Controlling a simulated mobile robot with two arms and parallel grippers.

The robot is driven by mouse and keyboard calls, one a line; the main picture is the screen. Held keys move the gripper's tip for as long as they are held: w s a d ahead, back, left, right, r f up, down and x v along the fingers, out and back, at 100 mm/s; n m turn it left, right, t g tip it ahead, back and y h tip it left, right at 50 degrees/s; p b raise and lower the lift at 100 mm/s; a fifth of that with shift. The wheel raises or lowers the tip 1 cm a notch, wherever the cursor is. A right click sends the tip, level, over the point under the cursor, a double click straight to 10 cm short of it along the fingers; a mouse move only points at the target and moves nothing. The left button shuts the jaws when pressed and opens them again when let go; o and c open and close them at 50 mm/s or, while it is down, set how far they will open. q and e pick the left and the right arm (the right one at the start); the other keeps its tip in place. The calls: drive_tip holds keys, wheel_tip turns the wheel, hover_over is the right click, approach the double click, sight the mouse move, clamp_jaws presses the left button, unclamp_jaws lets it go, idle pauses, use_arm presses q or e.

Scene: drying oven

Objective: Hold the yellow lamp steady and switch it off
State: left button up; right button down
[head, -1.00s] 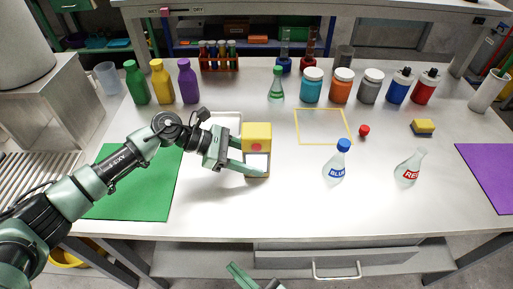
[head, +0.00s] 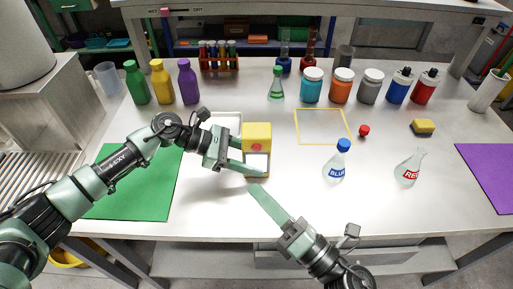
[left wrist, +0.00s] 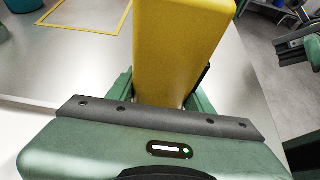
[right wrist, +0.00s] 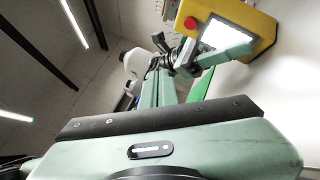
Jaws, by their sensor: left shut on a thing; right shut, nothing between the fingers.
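The yellow lamp (head: 257,130) stands upright on the table, with a red button (head: 256,147) on its front above a bright white panel (head: 256,162). My left gripper (head: 247,165) is shut on the lamp's lower part; the lamp also fills the upper middle of the left wrist view (left wrist: 175,45). My right gripper (head: 256,190) is shut and empty, in front of and below the lamp, apart from it. In the right wrist view the lamp (right wrist: 258,22), its red button (right wrist: 190,23) and the lit panel (right wrist: 222,38) show at the upper right.
A blue-labelled flask (head: 335,168) and a red-labelled flask (head: 409,168) stand to the right. A green mat (head: 130,190) lies under my left arm. Bottles and jars line the back. The table between the lamp and the blue-labelled flask is clear.

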approach(244, 144)
drive_tip(key=shift+x, duration=1.9)
drive_tip(key=shift+a+r, duration=0.1)
drive_tip(key=shift+a, duration=0.05)
idle(0.5)
drive_tip(key=shift+w, duration=0.35)
idle(0.4)
drive_tip(key=shift+s, duration=0.6)
drive_tip(key=s, duration=0.6)
